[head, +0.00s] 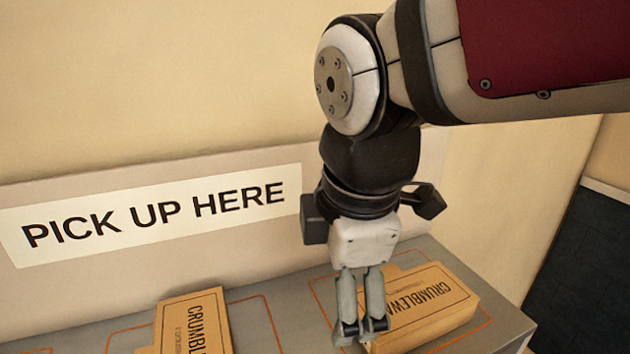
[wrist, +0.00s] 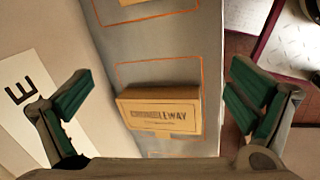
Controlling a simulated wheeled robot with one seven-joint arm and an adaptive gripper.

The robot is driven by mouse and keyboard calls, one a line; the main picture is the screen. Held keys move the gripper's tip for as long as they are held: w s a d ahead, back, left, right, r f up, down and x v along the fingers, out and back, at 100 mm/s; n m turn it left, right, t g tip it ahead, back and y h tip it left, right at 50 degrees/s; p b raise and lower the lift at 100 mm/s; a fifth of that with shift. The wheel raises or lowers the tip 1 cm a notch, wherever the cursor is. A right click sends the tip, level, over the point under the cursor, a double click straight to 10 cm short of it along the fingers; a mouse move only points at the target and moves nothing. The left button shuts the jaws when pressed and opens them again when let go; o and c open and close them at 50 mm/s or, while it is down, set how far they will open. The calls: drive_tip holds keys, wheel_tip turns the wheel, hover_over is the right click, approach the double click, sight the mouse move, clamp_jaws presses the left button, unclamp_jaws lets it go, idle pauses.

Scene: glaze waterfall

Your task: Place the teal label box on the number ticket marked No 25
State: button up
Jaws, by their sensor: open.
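My gripper (head: 361,330) hangs pointing down over the grey counter, in front of the right-hand cardboard box in the head view. In the wrist view my gripper (wrist: 158,88) is open, its green-padded fingers wide apart with nothing between them in grasp. A tan box (wrist: 160,112) printed with dark lettering lies below, between the fingers in the picture. No teal label shows on any box in view. No ticket marked No 25 is in view.
Tan boxes lettered "CRUMBLEW…" lie on the counter at right (head: 435,308) and left (head: 196,322). Orange outlines mark the grey counter (head: 275,295). A "PICK UP HERE" sign (head: 155,215) is on the wall behind. The counter ends at the right.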

drive_tip(key=s+d+m+t, duration=0.2)
drive_tip(key=s+d+m, duration=0.2)
drive_tip(key=d+m, duration=0.9)
drive_tip(key=shift+s+d+r+m, duration=0.25)
drive_tip(key=shift+d+m, duration=0.15)
drive_tip(key=shift+m, duration=2.7)
